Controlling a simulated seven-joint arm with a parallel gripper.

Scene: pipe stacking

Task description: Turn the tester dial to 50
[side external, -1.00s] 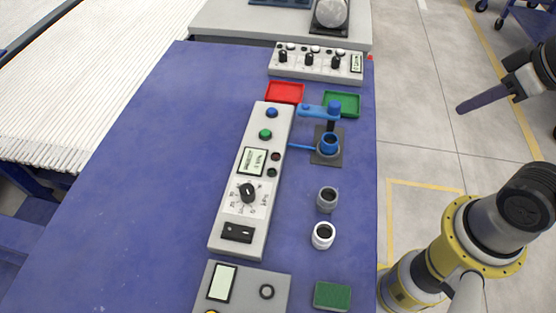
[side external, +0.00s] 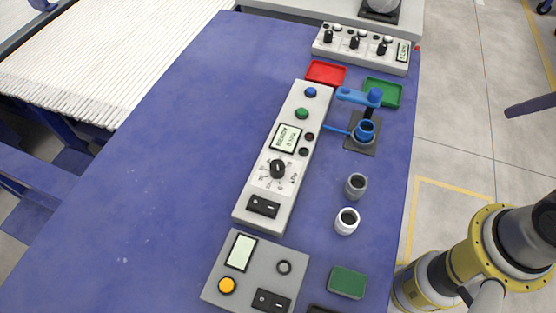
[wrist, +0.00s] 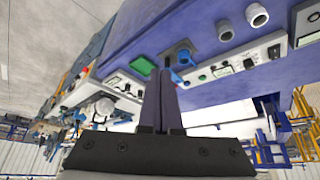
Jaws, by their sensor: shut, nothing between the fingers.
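The tester is a long light-grey panel (side external: 262,205) on the blue table. Its black dial (side external: 277,169) sits on a white scale, below a lit display (side external: 286,138) that seems to read READY over a small number. The scale marks are too small to read the setting surely. The dial also shows small in the wrist view (wrist: 249,62). My gripper (wrist: 160,98) is shut and empty, its dark fingers pressed together. In the side view its finger tip (side external: 512,111) is at the right edge, off the table and well away from the dial; the rest is cut off.
A blue clamp fixture (side external: 366,130) stands right of the tester, with grey (side external: 356,186) and white (side external: 347,221) pipe fittings below it. Red (side external: 326,73) and green (side external: 382,92) trays lie behind. Another control box (side external: 256,272) is in front. The table's left is clear.

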